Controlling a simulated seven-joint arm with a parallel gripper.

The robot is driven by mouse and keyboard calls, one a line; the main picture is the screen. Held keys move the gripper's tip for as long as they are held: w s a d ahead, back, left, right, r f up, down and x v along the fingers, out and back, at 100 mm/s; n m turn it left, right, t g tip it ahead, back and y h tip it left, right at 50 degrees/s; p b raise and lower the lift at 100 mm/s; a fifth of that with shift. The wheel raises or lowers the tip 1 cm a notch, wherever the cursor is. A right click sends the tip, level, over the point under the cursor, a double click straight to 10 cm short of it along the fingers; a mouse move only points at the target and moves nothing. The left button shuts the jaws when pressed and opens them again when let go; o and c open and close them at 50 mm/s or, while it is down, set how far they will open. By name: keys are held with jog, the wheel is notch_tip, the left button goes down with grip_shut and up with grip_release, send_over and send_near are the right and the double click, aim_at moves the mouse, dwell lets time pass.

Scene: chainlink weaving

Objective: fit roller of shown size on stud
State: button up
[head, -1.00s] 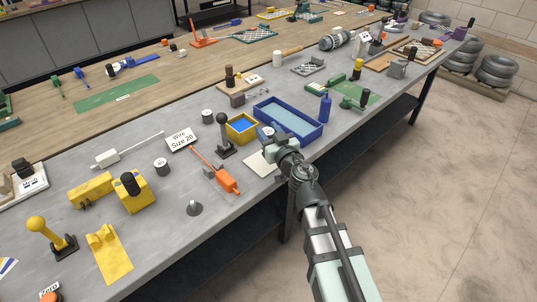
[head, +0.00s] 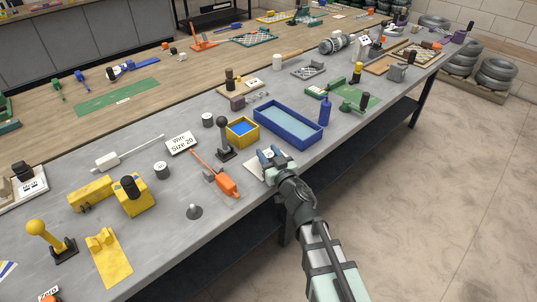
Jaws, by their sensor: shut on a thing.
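My gripper (head: 269,156) is over a pale sheet at the bench's front edge, shut on a small roller (head: 269,152) with a light top, mostly hidden by the fingers. Two more dark-sided rollers with white tops stand on the bench: one (head: 208,120) behind the black-knobbed lever, one (head: 161,170) beside the yellow block. A card (head: 181,143) reads "Wire Size 20". A grey cone-shaped piece with a short upright tip (head: 194,211), possibly the stud, stands on bare bench, left of and nearer than my gripper.
The pale sheet (head: 254,166) lies partly under my gripper. An orange tool (head: 227,184) lies between my gripper and the grey cone. A black-knobbed lever (head: 224,140), a yellow bin (head: 242,131) and a blue tray (head: 313,137) stand behind.

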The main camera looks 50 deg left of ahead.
jog(key=shift+f, duration=0.15)
jog(key=o, duration=1.1)
jog(key=shift+c, duration=0.2)
